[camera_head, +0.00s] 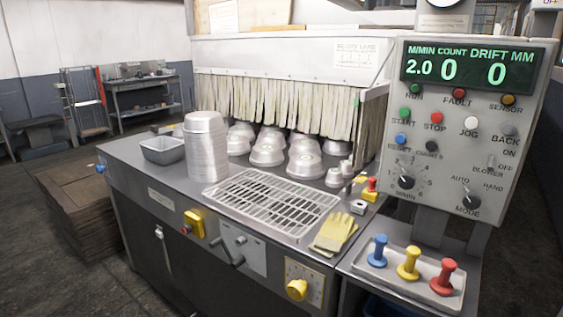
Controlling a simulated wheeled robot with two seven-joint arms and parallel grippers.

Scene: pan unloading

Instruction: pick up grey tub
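The grey tub (163,150) is a small rectangular open container with a pale rim. It stands at the left end of the metal machine table, just left of a tall stack of upturned metal pans. Its inside looks empty from here, though the bottom is only partly visible. Neither my left nor my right gripper shows in the head view.
The pan stack (206,150) stands close to the tub's right. Several upturned pans (266,152) sit before the strip curtain (290,105). A wire rack (272,203), yellow gloves (335,232) and a control panel (466,130) are to the right.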

